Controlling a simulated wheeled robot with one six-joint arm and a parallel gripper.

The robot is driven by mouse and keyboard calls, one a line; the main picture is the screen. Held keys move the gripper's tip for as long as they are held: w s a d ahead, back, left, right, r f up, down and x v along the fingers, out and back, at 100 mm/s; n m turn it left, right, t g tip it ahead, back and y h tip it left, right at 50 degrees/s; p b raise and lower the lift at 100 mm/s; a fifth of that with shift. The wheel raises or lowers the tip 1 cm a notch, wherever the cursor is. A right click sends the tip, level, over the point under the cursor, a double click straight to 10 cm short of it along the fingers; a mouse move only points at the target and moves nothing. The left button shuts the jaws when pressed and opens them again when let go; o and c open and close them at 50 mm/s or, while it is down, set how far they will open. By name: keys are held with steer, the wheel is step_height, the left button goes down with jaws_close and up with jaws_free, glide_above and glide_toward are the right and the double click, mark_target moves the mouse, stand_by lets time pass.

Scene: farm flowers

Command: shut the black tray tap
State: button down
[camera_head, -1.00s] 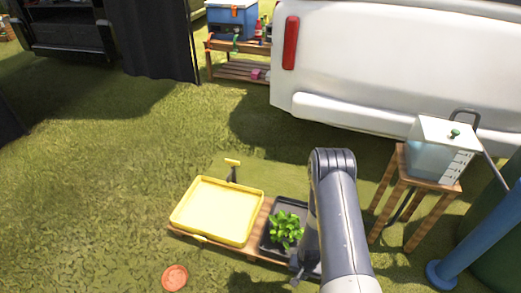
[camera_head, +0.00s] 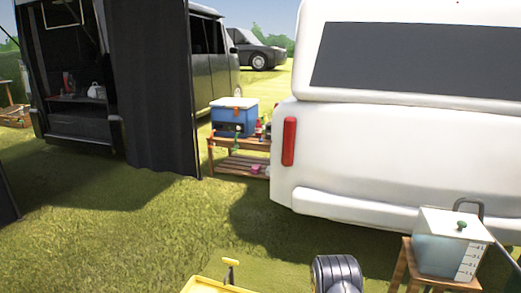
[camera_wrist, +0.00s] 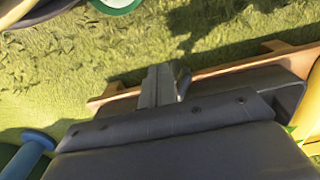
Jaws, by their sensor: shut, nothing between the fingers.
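In the wrist view my gripper (camera_wrist: 163,78) is shut and empty, its grey fingers pointing up the picture beside a wooden board. Part of a dark tray (camera_wrist: 285,84), likely the black tray, shows behind my gripper's body, which covers most of it. I cannot make out the black tray's tap or tell whether the fingers touch it. The head view does not show the black tray or my fingers; only the top of my arm shows at the bottom.
The wooden board (camera_wrist: 225,72) runs along the dark tray. A clear water tank (camera_head: 447,250) stands on a wooden stand at right, before a white van (camera_head: 400,150). Grass at left is open.

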steer(key=shift+w, duration=0.4)
stand_by(0.3)
steer(key=shift+a+f+b, duration=0.1)
steer(key=shift+a+b, duration=0.65)
steer(key=shift+b, duration=0.45)
steer(key=shift+w+a+b, duration=0.4)
steer(key=shift+a+b, duration=0.15)
steer(key=shift+b, duration=0.15)
steer(key=shift+a, duration=0.1)
step_height(320, 180, up, 6)
steer(key=p, duration=0.3)
steer(key=shift+s+a+p, duration=0.15)
steer(key=shift+s+p, duration=0.15)
steer(key=shift+p, duration=0.05)
stand_by(0.3)
